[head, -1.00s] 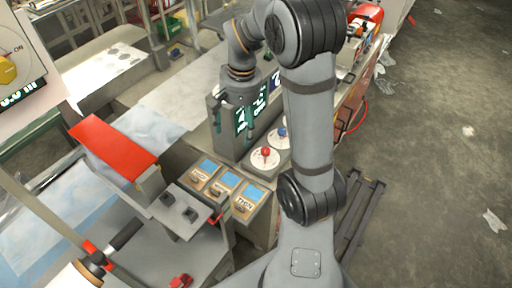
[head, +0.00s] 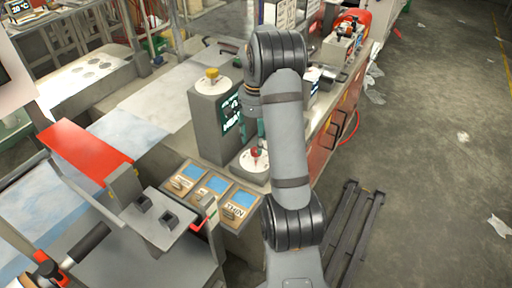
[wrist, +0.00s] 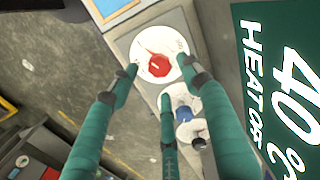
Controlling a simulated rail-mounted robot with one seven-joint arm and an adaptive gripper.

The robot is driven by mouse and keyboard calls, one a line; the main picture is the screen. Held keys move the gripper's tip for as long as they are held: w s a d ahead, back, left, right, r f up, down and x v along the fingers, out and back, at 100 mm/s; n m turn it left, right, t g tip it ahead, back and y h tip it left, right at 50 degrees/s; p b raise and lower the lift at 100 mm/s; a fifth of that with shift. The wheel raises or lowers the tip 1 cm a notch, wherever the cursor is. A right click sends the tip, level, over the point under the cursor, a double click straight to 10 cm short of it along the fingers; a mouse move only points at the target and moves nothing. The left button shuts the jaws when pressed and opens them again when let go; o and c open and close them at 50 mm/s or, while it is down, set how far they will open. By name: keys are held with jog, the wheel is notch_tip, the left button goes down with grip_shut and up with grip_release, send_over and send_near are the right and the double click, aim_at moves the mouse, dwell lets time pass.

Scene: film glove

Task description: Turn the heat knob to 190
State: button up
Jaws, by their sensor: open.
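A red knob (head: 255,152) sits on a white round dial (head: 251,161) on the console, below a dark green display (head: 232,117) with white text. In the head view, my gripper (head: 253,128) is directly above the red knob, partly hidden by my arm. Whether the fingers touch the dial I cannot tell.
A blue knob (wrist: 183,113) and a black knob (wrist: 197,142) are on dials in line with the red one. A yellow knob (head: 212,74) tops the grey box beside the display.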

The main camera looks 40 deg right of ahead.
aim_at(256, 155)
jog(key=shift+f, duration=1.8)
jog(key=shift+c, duration=0.5)
jog(key=c, duration=1)
